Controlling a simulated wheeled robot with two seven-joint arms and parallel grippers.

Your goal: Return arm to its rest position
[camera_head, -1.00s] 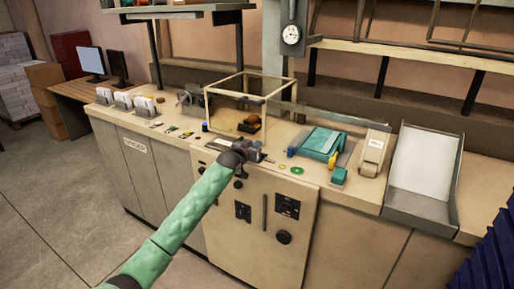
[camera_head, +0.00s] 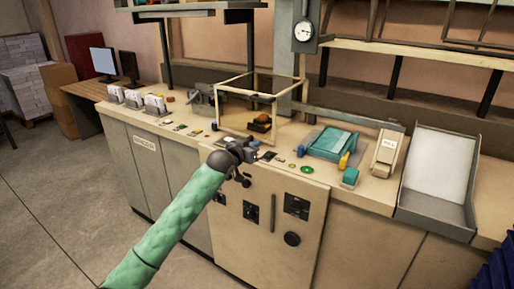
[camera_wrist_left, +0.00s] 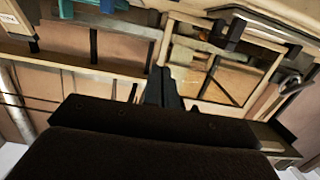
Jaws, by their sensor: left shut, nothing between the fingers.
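My left arm, in a green sleeve, reaches in from the lower left of the head view. Its dark left gripper (camera_head: 250,150) is over the front edge of the counter (camera_head: 376,188), in front of the clear box frame. In the left wrist view the gripper's fingers (camera_wrist_left: 166,85) are together with nothing between them. My right gripper does not show in either view.
A box frame (camera_head: 276,97) stands behind the gripper. To its right are a teal device (camera_head: 327,142), a beige device (camera_head: 387,152) and a sloped grey tray (camera_head: 435,172). Card holders (camera_head: 154,103) stand at the left. The floor at left (camera_head: 40,215) is clear.

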